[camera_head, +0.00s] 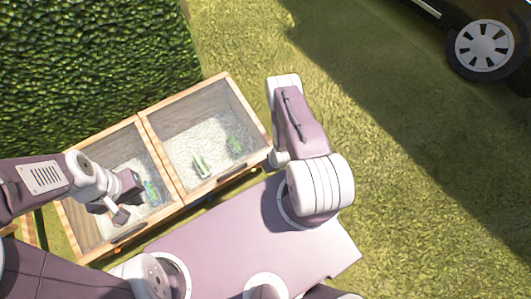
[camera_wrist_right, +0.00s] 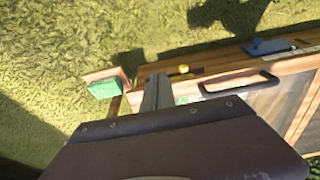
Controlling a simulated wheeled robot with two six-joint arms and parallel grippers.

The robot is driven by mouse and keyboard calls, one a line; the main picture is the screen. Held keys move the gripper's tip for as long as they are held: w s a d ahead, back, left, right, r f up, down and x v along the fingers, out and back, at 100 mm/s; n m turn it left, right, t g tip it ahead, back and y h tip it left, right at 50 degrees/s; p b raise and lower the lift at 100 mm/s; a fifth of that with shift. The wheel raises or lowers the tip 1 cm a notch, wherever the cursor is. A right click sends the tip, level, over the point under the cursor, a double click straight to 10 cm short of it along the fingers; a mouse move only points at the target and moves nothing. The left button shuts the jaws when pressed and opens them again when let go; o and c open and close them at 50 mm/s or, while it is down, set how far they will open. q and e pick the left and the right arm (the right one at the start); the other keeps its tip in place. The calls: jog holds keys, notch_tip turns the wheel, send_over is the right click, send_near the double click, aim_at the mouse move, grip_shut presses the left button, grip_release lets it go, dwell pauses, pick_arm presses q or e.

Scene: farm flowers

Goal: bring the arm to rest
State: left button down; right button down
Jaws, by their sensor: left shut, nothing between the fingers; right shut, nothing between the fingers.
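My left gripper (camera_head: 120,213) is shut and empty, over the front left part of the wooden planter frame (camera_head: 163,159). I cannot tell whether it touches the pane there. My right arm (camera_head: 301,125) is folded upright beside the frame's right end in the head view, and its fingers do not show clearly there. In the right wrist view my right gripper (camera_wrist_right: 157,92) is shut with nothing held, near the wooden edge and a black handle (camera_wrist_right: 238,84).
The frame has two clear panels with green plants (camera_head: 234,145) beneath. A hedge (camera_head: 90,60) stands behind it. A parked vehicle's wheel (camera_head: 484,49) is at the upper right. Open grass (camera_head: 420,150) lies right. The wrist view shows a green block (camera_wrist_right: 105,88) and a blue object (camera_wrist_right: 268,46).

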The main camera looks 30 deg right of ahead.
pick_arm(q)
jog(key=shift+r+p, duration=0.3)
jog(key=shift+r, duration=0.35)
pick_arm(e)
jog(key=shift+s+r, duration=0.95)
jog(key=shift+s, duration=0.25)
